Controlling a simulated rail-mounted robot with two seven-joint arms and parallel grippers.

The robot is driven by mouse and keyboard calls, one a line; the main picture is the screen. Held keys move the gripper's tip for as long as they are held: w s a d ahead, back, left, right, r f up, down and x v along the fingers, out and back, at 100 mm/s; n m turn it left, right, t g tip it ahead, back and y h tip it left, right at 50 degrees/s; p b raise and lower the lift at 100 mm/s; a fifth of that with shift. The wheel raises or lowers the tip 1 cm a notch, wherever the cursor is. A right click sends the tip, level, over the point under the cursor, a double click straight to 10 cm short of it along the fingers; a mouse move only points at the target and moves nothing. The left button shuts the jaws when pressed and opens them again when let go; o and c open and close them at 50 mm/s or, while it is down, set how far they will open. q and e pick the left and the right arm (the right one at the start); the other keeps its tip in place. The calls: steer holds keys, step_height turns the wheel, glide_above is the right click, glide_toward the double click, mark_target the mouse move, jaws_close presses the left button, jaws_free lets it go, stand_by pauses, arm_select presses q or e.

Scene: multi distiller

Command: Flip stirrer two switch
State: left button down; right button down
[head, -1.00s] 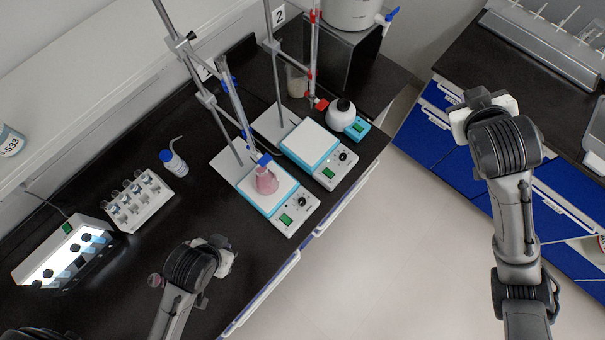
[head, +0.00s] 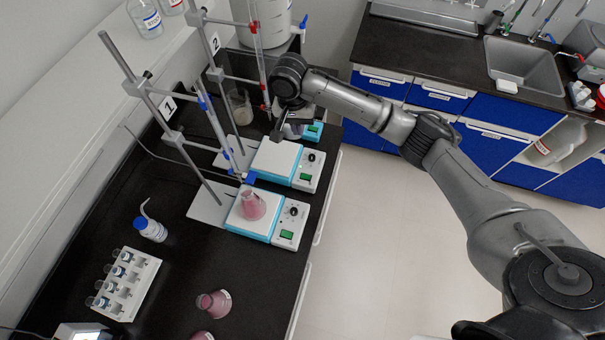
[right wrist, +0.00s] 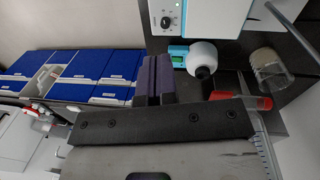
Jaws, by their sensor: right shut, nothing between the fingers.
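Stirrer two (head: 275,160) is the farther white-topped, blue-sided stirrer, beside the stand near the "2" label (head: 215,43). Its front panel has a black knob (head: 311,157) and a green rectangle (head: 305,177). My right gripper (head: 277,136) is shut and empty, above the stirrer's far edge and apart from its front panel. In the right wrist view, the dark fingertips (right wrist: 153,62) are together, and part of a stirrer with its knob (right wrist: 166,21) shows above them. I cannot make out a separate switch. My left gripper is out of view.
Stirrer one (head: 247,226) stands nearer with a pink flask (head: 252,205) on it. A round white vessel (right wrist: 201,55) sits beside the right fingers, with a glass beaker (right wrist: 268,70) and red clamp (right wrist: 240,103) close by. Stand rods and glass columns rise to the left.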

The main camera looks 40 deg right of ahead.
steer(key=shift+m, duration=0.7)
steer(key=shift+f, duration=0.1)
glide_toward(308, 177)
steer(key=f, duration=0.6)
steer(key=shift+s+d+f, duration=0.1)
steer(key=shift+s+d, duration=0.1)
steer(key=shift+s, duration=0.2)
steer(key=shift+f, duration=0.6)
